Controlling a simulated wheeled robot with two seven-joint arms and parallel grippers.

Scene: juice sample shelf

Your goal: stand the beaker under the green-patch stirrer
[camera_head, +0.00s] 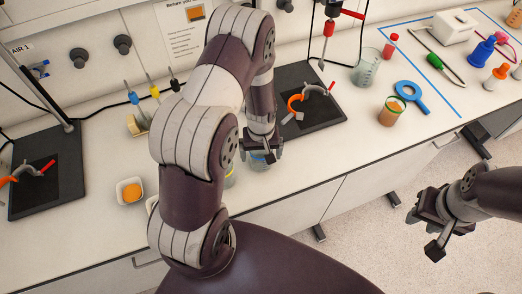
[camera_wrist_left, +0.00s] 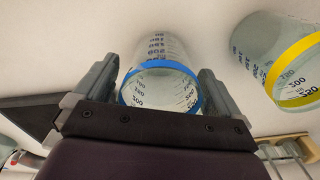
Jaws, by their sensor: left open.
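A clear graduated beaker with a blue band (camera_wrist_left: 160,78) is between the two fingers of my left gripper (camera_wrist_left: 155,88) in the left wrist view, with a gap at the fingers. In the head view this gripper (camera_head: 263,152) is low over the bench's front part, mostly hiding the blue-banded beaker (camera_head: 259,165). A yellow-banded beaker (camera_wrist_left: 283,65) stands beside it, right in the wrist view. A stirrer with a red part (camera_head: 329,28) is above the right dark stand base (camera_head: 322,118); I see no green patch. My right gripper (camera_head: 432,222) is open and empty beyond the bench's front edge.
Another dark stand base (camera_head: 70,187) is at left, with an orange-and-grey clamp. A white dish with orange contents (camera_head: 130,191) is near the front edge. A larger glass beaker (camera_head: 366,67), an orange-filled jar (camera_head: 391,111) and a blue ring (camera_head: 412,95) are at right.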

